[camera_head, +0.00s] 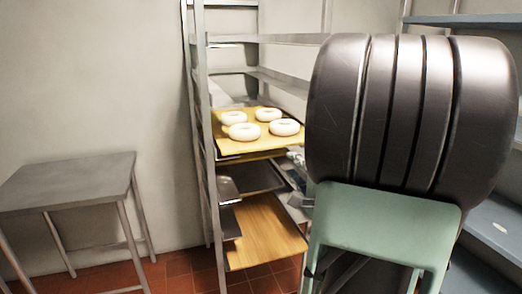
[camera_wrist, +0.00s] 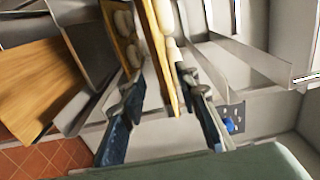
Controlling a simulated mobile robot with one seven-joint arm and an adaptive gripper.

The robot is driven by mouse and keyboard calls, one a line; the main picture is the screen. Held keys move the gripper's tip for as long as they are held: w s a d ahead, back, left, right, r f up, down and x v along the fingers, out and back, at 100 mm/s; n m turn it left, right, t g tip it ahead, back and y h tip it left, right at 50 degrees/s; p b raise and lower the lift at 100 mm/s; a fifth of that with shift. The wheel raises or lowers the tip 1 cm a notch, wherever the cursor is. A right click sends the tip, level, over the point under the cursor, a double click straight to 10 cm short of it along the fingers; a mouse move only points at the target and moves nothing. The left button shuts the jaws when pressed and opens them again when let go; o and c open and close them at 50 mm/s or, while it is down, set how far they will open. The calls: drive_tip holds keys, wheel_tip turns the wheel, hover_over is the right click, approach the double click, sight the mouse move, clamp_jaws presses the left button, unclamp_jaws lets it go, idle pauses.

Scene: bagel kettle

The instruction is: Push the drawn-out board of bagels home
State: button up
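A yellow board (camera_head: 238,150) carrying several pale bagels (camera_head: 268,114) juts out from the metal rack in the head view. A board edge (camera_wrist: 159,62) with bagels beside it also shows sideways on in the wrist view. My gripper (camera_wrist: 163,88) is open, its two dark fingers spread to either side of that board edge. Whether a finger touches it I cannot tell. In the head view my gripper is mostly hidden behind my dark arm, with only a grey part showing by the board's right corner.
The rack (camera_head: 203,120) stands against the wall. A bare wooden board (camera_head: 262,230) sticks out low in it, under dark trays. A grey table (camera_head: 70,183) stands at left, with open tiled floor between. Blue shelving (camera_head: 460,20) is at right.

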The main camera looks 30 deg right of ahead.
sight(275, 147)
drive_tip(key=x, duration=1.5)
drive_tip(key=shift+w+d, duration=0.15)
drive_tip(key=shift+c, duration=0.3)
clamp_jaws()
